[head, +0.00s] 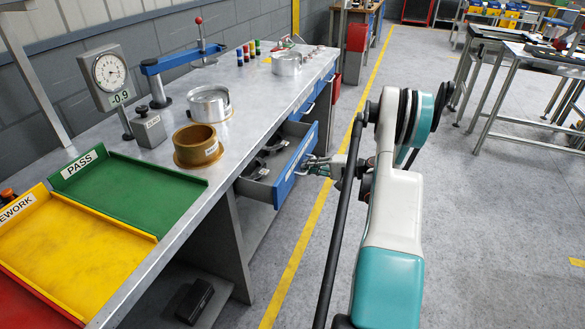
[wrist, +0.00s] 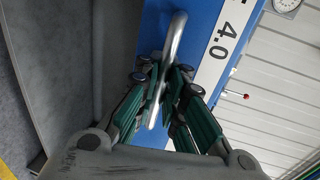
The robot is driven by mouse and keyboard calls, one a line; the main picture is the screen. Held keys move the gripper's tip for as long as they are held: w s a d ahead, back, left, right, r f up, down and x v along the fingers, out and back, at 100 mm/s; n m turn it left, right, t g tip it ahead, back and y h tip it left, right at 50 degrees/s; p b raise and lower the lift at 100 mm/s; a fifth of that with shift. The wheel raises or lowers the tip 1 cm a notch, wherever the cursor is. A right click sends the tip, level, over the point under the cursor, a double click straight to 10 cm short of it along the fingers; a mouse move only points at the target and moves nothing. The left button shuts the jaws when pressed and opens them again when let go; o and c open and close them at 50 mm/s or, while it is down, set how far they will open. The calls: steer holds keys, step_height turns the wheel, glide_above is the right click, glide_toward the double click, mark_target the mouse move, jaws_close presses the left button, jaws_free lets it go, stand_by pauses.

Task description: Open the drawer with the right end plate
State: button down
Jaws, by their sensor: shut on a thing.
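A drawer with a blue front (head: 296,166) is pulled out from under the grey bench. Dark curved parts (head: 262,160) lie inside it; I cannot tell exactly what they are. My gripper (head: 312,166) is at the outer side of the drawer front. In the wrist view the blue front (wrist: 205,25) carries a white label (wrist: 222,48) whose visible part ends in "4.0". My gripper (wrist: 162,80) is shut on the silver bar handle (wrist: 174,42), with a finger on each side of it.
The bench top holds a dial gauge (head: 110,72), a brass ring (head: 196,146), silver housings (head: 209,103), and green (head: 178,185) and yellow (head: 143,240) trays. Other blue drawers (head: 309,102) look closed. The floor (head: 460,200) to the right is open.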

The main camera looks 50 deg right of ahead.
steer(key=f+v, duration=0.1)
steer(key=v, duration=0.6)
steer(key=shift+s+d+f, duration=0.15)
steer(key=shift+s+f, duration=0.05)
steer(key=shift+s, duration=0.2)
steer(key=c, duration=1.7)
jaws_free()
steer(key=v, duration=1.2)
steer(key=shift+d, duration=0.1)
